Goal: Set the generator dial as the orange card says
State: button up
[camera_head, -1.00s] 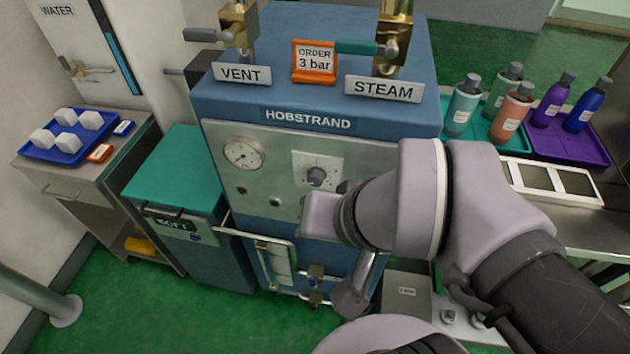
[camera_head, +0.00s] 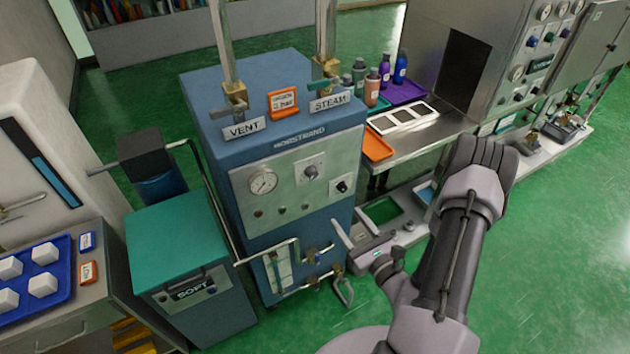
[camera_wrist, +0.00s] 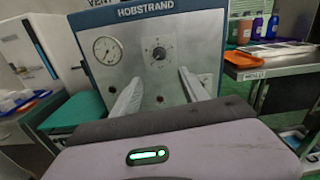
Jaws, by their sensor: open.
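The blue HOBSTRAND generator (camera_head: 265,140) stands left of centre in the head view. Its metal front panel carries a round dial knob (camera_head: 311,171) on a pale square plate, which also shows in the wrist view (camera_wrist: 158,53). The dial's marks are too small to read. The orange card (camera_head: 283,104) stands on top between the VENT and STEAM labels; its text reads "ORDER 3 bar" in the earlier frame. My gripper (camera_head: 338,243) is open and empty, in front of the generator and below the dial. In the wrist view its fingers (camera_wrist: 160,84) point toward the panel, either side of the dial.
A pressure gauge (camera_head: 263,183) sits left of the dial, and a smaller black knob (camera_head: 342,186) right and below. Pipes and valves (camera_head: 315,255) stick out low in front. The teal-topped SOFT cabinet (camera_head: 180,245) stands left. Green floor is open at right.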

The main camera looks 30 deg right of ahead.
aim_at(314, 176)
jog(key=w, duration=1.7)
jog(key=shift+w+a, duration=0.2)
jog(key=shift+a, duration=0.05)
grip_shut()
